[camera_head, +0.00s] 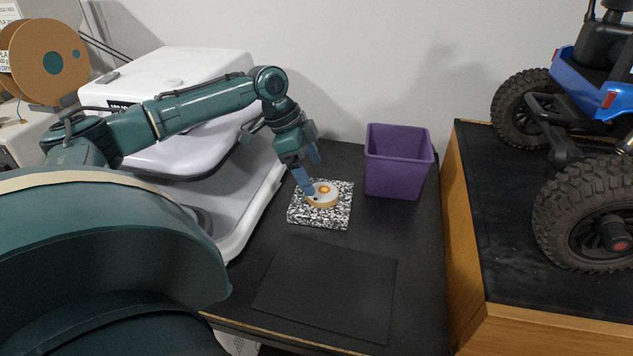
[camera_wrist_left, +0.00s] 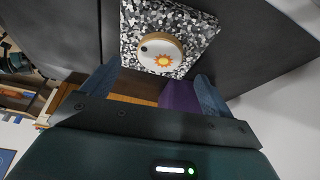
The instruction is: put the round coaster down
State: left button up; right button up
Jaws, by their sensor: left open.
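The round coaster (camera_head: 327,197) is white with a wooden edge, an orange sun and a small dark spot. It lies flat on the black-and-white speckled block (camera_head: 325,220). In the left wrist view the coaster (camera_wrist_left: 160,52) also rests on the speckled block (camera_wrist_left: 200,25), just ahead of the fingers. My left gripper (camera_head: 308,174) is open, its blue fingers just above and behind the coaster in the head view. In the left wrist view the open gripper (camera_wrist_left: 156,78) has nothing between its fingers. My right gripper is not in view.
A purple bin (camera_head: 398,165) stands right of the block. A dark square mat (camera_head: 325,288) lies in front on the black table. A white machine (camera_head: 180,80) is at the left.

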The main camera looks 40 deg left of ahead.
pick_arm(q)
jog(key=v, duration=0.7)
jog(key=shift+r, duration=0.2)
jog(key=shift+d, duration=0.1)
